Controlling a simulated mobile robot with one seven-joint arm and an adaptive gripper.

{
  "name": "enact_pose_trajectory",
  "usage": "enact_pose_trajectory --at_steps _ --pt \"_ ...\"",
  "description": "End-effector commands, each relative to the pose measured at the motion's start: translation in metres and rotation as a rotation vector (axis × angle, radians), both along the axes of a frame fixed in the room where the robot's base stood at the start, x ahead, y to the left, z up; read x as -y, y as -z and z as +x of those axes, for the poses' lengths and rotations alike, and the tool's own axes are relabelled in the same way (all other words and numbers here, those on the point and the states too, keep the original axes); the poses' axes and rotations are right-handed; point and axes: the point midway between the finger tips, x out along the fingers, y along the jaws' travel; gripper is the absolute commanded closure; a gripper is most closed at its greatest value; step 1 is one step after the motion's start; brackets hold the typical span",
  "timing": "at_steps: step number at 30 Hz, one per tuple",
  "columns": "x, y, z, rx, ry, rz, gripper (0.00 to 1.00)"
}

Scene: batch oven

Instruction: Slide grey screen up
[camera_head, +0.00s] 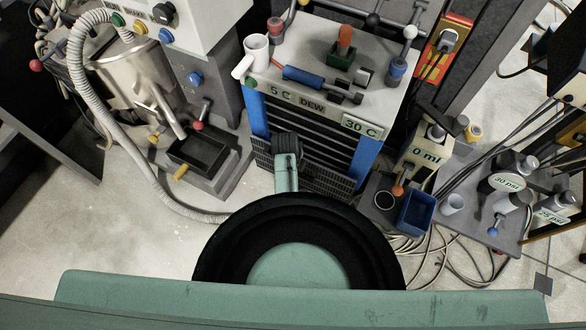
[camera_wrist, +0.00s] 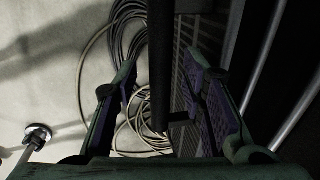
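The machine with the "5 C DEW" and "30 C" displays stands at the centre of the head view. A grey mesh screen (camera_head: 328,181) covers the low part of its front, below dark slats. My arm covers part of it. In the wrist view a ribbed grille (camera_wrist: 187,70) shows dimly to the right; I cannot tell if it is the same screen. My gripper (camera_wrist: 164,75) is open, with a finger on each side of a dark upright bar with a short stub. I see no clear contact.
Cables (camera_wrist: 130,40) lie coiled on the floor below my gripper. A ribbed hose (camera_head: 95,120) runs along the left. A blue bin (camera_head: 416,212) and a "0 ml" device (camera_head: 425,150) stand close on the right. Pale floor is free at the front left.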

Motion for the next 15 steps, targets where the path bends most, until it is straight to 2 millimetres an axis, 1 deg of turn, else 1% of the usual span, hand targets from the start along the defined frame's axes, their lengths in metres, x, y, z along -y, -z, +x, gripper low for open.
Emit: enact_pose_trajectory --at_steps 1,2,15 --pt "0.0 -0.0002 0.0001 0.0 0.0 0.0 0.67" --pt "0.0 -0.0002 0.0001 0.0 0.0 0.0 0.69" --pt "-0.0001 -0.0003 -0.0001 0.0 0.0 0.0 0.98"
